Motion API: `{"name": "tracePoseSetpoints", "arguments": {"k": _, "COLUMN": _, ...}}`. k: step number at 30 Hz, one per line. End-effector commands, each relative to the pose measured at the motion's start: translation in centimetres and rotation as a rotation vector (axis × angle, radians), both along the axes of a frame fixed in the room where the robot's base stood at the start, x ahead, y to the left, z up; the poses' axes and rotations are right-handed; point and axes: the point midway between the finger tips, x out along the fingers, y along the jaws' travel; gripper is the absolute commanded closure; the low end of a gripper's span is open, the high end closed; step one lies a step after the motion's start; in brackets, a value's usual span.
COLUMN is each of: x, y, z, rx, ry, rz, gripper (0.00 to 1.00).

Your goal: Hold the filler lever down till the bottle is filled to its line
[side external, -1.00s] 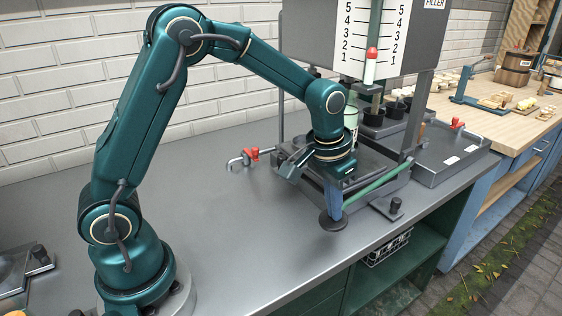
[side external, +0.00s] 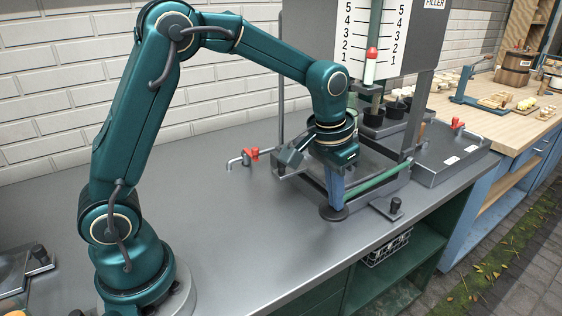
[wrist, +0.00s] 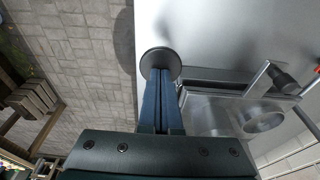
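My gripper (side external: 334,198) points down at the front of the filler, its two blue fingers close together with only a thin gap in the wrist view (wrist: 161,80). A dark round pad (wrist: 160,62) lies at the fingertips; I cannot tell whether they touch it. A green bar (side external: 378,181), apparently the filler lever, runs along the filler base towards the pad. The bottle is hidden by my arm in the side view. A clear shape with a ring (wrist: 262,117) may be it; its level is unclear.
A red-handled tap (side external: 250,154) is left of the filler. A grey tray (side external: 440,160) stands to the right, dark cups (side external: 374,116) behind. The steel counter (side external: 240,230) is clear at the front left; its edge is close to the pad.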

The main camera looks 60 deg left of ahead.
Motion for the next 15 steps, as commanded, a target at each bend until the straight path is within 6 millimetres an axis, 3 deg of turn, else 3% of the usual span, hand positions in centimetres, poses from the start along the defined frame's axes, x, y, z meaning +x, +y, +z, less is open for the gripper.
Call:
{"name": "tracePoseSetpoints", "arguments": {"k": 6, "x": -0.1, "y": 0.0, "z": 1.5, "rx": 0.0, "ry": -0.003, "rz": 0.0, "gripper": 1.0}}
{"name": "tracePoseSetpoints", "arguments": {"k": 15, "x": -0.2, "y": 0.0, "z": 1.6, "rx": 0.0, "ry": 0.001, "rz": 0.0, "gripper": 1.0}}
